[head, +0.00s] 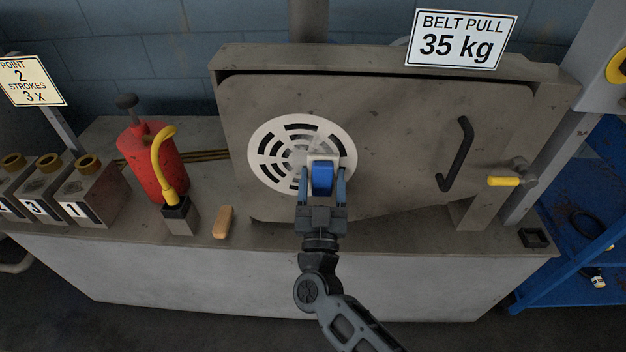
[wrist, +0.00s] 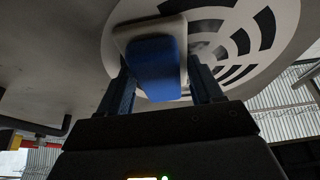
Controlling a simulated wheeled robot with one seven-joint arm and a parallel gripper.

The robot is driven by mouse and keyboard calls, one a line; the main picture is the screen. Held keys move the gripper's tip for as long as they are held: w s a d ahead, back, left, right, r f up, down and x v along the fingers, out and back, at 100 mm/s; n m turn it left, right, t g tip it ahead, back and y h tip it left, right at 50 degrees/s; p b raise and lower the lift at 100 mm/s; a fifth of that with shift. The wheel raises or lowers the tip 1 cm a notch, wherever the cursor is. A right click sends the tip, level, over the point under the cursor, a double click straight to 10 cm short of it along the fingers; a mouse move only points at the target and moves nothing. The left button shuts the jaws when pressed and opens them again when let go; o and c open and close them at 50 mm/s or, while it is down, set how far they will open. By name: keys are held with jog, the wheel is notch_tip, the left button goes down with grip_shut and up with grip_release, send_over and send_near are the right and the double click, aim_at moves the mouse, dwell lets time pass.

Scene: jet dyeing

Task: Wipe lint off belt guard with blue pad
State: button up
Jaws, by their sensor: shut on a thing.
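The belt guard is a grey panel (head: 400,125) with a round white slotted grille (head: 270,158) on its left part. Pale greyish lint (head: 322,134) shows on the grille around its middle. My gripper (head: 322,185) is shut on a blue pad (head: 322,178) with a white backing and holds it in front of the grille's lower right. In the wrist view the blue pad (wrist: 153,66) sits between the two fingers, with the grille (wrist: 250,40) close behind it. The pad hides part of the grille. I cannot tell whether the pad touches it.
A red oil can (head: 152,160) with a yellow spout stands on the bench (head: 150,255) at left, near a tan block (head: 223,222) and several numbered grey blocks (head: 88,190). A black handle (head: 456,153) and a yellow-gripped latch (head: 503,181) stick out at the panel's right.

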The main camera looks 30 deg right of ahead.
aim_at(315, 174)
jog(key=shift+s+d, duration=0.7)
jog(key=shift+d, duration=0.35)
notch_tip(315, 174, up, 3)
jog(key=p, duration=0.3)
jog(key=shift+w+a, duration=0.6)
jog(key=shift+a, duration=0.2)
jog(key=shift+w+a, duration=0.6)
jog(key=shift+a, duration=0.15)
jog(key=shift+w+a, duration=0.7)
jog(key=shift+a, duration=0.3)
jog(key=shift+w+a, duration=0.7)
jog(key=shift+a, duration=0.25)
jog(key=shift+s+a+r+p, duration=0.1)
jog(key=shift+r+p, duration=1.15)
jog(key=shift+r, duration=0.15)
jog(key=shift+s+d+f+p, duration=0.1)
jog(key=shift+s+d+p, duration=0.25)
jog(key=shift+d, duration=0.3)
jog(key=shift+s+d+r+p, duration=0.1)
jog(key=shift+s+d, duration=0.4)
jog(key=shift+d, duration=0.1)
jog(key=shift+s+d+f+p, duration=0.1)
jog(key=shift+s+d+p, duration=0.25)
jog(key=shift+d, duration=0.3)
